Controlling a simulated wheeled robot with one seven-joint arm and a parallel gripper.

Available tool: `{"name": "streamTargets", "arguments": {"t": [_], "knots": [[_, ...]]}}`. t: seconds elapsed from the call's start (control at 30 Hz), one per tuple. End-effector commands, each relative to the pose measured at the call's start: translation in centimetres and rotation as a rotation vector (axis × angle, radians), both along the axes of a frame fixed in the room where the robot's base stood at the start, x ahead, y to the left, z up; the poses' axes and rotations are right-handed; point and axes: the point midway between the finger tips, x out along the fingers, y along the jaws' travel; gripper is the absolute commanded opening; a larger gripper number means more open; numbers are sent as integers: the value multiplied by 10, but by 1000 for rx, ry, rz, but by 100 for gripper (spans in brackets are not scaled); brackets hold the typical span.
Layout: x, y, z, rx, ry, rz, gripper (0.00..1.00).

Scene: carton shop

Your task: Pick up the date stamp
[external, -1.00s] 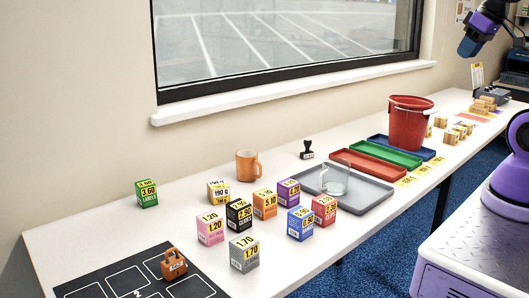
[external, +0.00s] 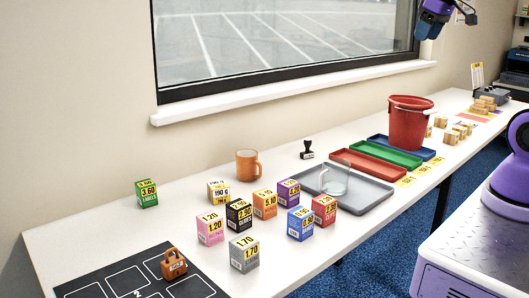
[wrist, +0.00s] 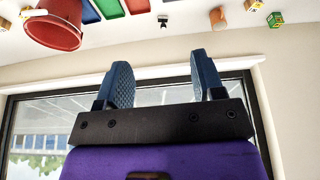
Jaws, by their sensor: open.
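The date stamp (external: 307,150) is small and black with a knob handle and a pale label at its base. It stands upright on the white table near the wall, between the orange mug and the trays. In the wrist view the stamp (wrist: 163,21) shows small near the top edge, with the picture upside down. My gripper (wrist: 162,80) is open and empty, its two blue-grey fingers apart. In the external view the gripper (external: 428,30) is high at the top right, in front of the window edge, well away from the stamp.
An orange mug (external: 247,164) stands left of the stamp. A grey tray (external: 372,196) with a clear glass, a red tray (external: 362,158), a green tray (external: 392,152) and a red bucket (external: 407,125) lie to its right. Several price boxes (external: 239,214) stand in front. The table around the stamp is clear.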

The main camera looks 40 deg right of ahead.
Motion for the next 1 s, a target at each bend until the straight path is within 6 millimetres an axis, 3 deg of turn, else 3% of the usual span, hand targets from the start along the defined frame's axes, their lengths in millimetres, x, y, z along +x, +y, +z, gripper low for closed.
{"name": "streamTargets", "arguments": {"t": [0.03, 0.27, 0.47, 0.77, 1.0], "knots": [[18, 0, -1, -2, 16, 4, 62], [93, -2, -10, -8, 70, 20, 62], [159, -5, -32, -12, 117, 35, 62], [252, -9, -87, -18, 186, 59, 62], [317, -12, -151, -21, 241, 78, 62]]}}
